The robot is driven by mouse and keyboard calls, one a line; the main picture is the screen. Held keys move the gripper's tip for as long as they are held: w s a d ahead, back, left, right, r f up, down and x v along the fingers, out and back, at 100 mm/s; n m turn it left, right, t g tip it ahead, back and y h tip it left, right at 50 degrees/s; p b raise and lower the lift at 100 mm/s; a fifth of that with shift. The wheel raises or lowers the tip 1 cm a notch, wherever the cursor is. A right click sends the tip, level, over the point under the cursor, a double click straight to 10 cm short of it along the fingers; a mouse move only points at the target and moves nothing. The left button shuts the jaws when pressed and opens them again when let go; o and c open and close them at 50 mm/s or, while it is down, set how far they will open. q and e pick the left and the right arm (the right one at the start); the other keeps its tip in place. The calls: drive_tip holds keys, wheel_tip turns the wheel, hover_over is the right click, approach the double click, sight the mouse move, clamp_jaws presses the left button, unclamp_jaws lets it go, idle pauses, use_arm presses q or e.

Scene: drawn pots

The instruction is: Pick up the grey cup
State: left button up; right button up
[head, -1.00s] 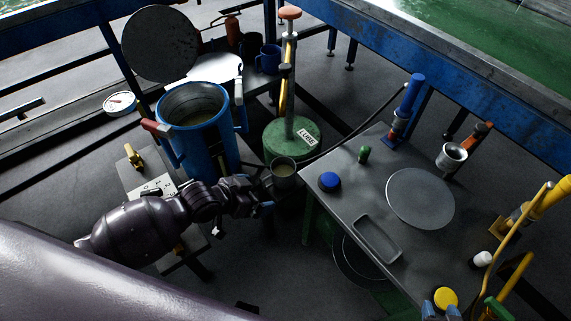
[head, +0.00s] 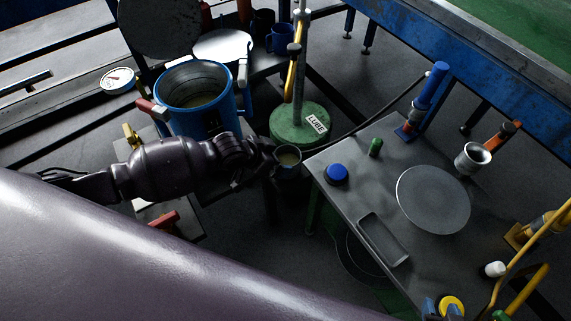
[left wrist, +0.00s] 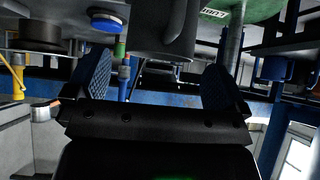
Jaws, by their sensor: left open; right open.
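The grey cup (head: 288,165) is dark, upright and holds some pale liquid. In the head view it is beside the left corner of the grey table; what it stands on is hidden. My left gripper (head: 269,156) is at its left side, and its fingers are hard to make out there. The left wrist view is upside down. In it my left gripper (left wrist: 157,78) is open, its two blue-padded fingers apart. The cup with its handle (left wrist: 160,28) lies ahead, across the gap between them. I cannot tell whether they touch. My right gripper is out of view.
A blue pot (head: 203,118) stands close behind my left arm. A green-based post (head: 300,127) is just behind the cup. The grey table (head: 335,208) bears a blue knob (head: 336,173) and a round plate (head: 433,198). Another metal cup (head: 472,158) is at right.

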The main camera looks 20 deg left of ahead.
sight(284, 159)
use_arm(q)
drive_tip(key=b+x, duration=0.1)
drive_tip(key=x, duration=0.3)
drive_tip(key=shift+a+f, duration=0.1)
drive_tip(key=shift+f, duration=0.05)
drive_tip(key=shift+w+f, duration=0.15)
drive_tip(key=shift+f, duration=0.05)
drive_tip(key=shift+w+d, duration=0.15)
drive_tip(key=shift+d, duration=0.05)
drive_tip(key=c, duration=0.9)
wheel_tip(284, 159, up, 10)
drive_tip(key=shift+r+p, duration=0.1)
drive_tip(key=shift+p, duration=1.1)
